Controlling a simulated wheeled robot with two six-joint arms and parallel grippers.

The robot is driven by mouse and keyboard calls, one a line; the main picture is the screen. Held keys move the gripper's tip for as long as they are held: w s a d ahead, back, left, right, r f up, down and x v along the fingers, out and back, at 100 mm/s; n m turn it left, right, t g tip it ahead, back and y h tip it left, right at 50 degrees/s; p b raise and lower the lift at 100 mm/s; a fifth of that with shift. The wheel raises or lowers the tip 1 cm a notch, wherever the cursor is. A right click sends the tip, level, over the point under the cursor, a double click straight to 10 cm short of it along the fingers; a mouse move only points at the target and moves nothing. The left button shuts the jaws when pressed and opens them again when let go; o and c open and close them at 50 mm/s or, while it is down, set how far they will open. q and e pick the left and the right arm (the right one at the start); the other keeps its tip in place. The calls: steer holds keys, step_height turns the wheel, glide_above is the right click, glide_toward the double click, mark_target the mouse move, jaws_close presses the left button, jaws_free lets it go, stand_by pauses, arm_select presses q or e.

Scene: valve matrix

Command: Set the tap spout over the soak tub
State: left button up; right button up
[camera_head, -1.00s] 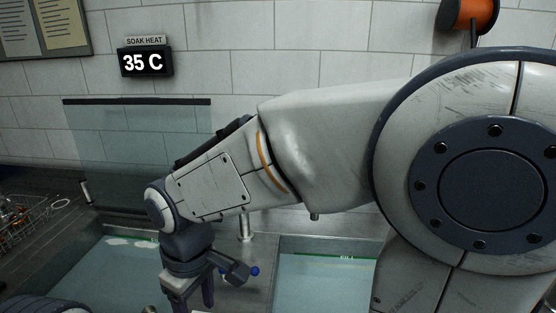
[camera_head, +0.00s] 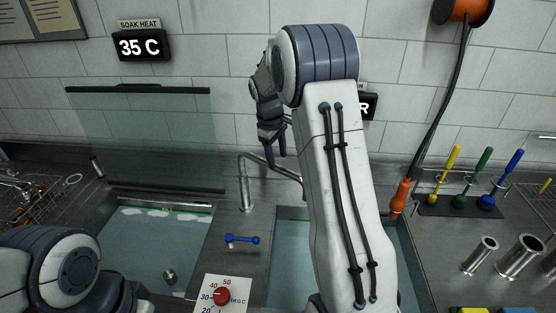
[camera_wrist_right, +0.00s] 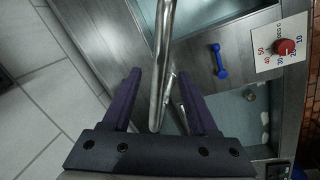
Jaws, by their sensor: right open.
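The chrome tap (camera_head: 245,188) stands on the counter between two tubs. Its spout (camera_head: 288,173) reaches right, over the right tub (camera_head: 287,240); its end is hidden behind my right arm. The soak tub (camera_head: 160,245) is on the left, below the "SOAK HEAT 35 C" display. My right gripper (camera_head: 276,150) is just above and behind the spout, fingers pointing down. In the right wrist view the open fingers (camera_wrist_right: 158,82) lie on either side of the metal spout (camera_wrist_right: 162,60), with gaps showing. My left arm shows at lower left; its gripper is out of view.
A blue lever (camera_head: 242,239) and a red temperature dial (camera_head: 221,296) sit between the tubs. A glass panel (camera_head: 140,135) stands behind the soak tub. Coloured brushes (camera_head: 460,185) and metal cups (camera_head: 518,257) are at right. A wire basket (camera_head: 25,195) is at left.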

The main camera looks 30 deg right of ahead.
mark_target(279, 166)
steer(key=shift+w+d+f+p, duration=0.15)
steer(key=shift+f+p, duration=0.1)
steer(key=shift+f, duration=0.7)
steer(key=shift+s+d+f+p, duration=0.1)
steer(key=shift+d+f+p, duration=0.1)
steer(key=shift+f, duration=0.75)
steer(key=shift+w, duration=0.1)
jaws_close()
steer(key=shift+r, duration=0.1)
